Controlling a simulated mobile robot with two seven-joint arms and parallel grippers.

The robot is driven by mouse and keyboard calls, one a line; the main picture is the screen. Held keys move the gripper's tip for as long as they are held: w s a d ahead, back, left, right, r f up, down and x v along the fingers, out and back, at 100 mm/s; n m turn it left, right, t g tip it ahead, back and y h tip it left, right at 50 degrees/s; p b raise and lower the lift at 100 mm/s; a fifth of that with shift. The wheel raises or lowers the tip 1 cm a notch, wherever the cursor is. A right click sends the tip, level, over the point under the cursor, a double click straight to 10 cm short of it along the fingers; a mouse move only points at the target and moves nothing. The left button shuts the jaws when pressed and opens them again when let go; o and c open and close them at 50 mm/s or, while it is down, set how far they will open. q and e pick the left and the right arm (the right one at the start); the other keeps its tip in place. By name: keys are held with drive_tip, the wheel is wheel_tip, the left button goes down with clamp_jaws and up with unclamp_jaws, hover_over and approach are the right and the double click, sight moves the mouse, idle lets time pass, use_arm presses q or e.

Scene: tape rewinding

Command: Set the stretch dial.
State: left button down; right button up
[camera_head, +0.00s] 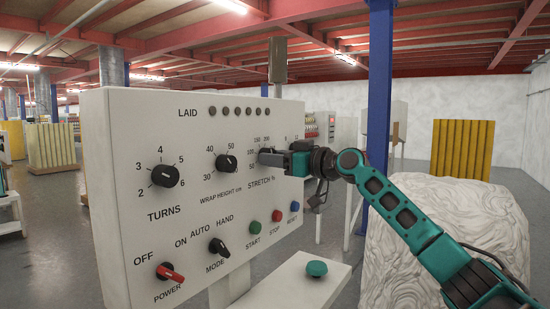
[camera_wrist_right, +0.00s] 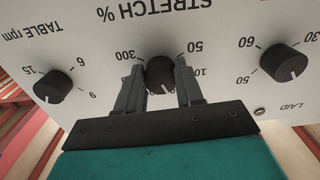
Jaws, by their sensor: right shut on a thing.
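The stretch dial (camera_wrist_right: 160,76) is a black round knob on a white control panel (camera_head: 125,232), marked STRETCH % with numbers from 50 to 300. My right gripper (camera_head: 272,157) reaches it from the right in the head view and hides most of it. In the right wrist view, which shows the panel upside down, the two grey fingers of the gripper (camera_wrist_right: 161,84) are shut on the dial, one on each side. The dial's white pointer mark faces the bottom of that view, toward the gripper's palm. The fingers hide some scale numbers. My left gripper is not in view.
The turns dial (camera_head: 165,176) and wrap height dial (camera_head: 226,163) are left of the stretch dial. The table rpm dial (camera_wrist_right: 52,86) is on its other side. Below are the power switch (camera_head: 170,272), mode switch (camera_head: 219,247) and start button (camera_head: 256,228).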

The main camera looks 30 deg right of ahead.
drive_tip(key=shift+s+a+r+m+p, duration=0.1)
drive_tip(key=shift+a+m+p, duration=0.05)
drive_tip(key=shift+m+p, duration=3.6)
drive_tip(key=shift+m+b, duration=0.65)
drive_tip(key=shift+m, duration=0.2)
drive_tip(key=o, duration=1)
drive_tip(key=shift+o, duration=0.2)
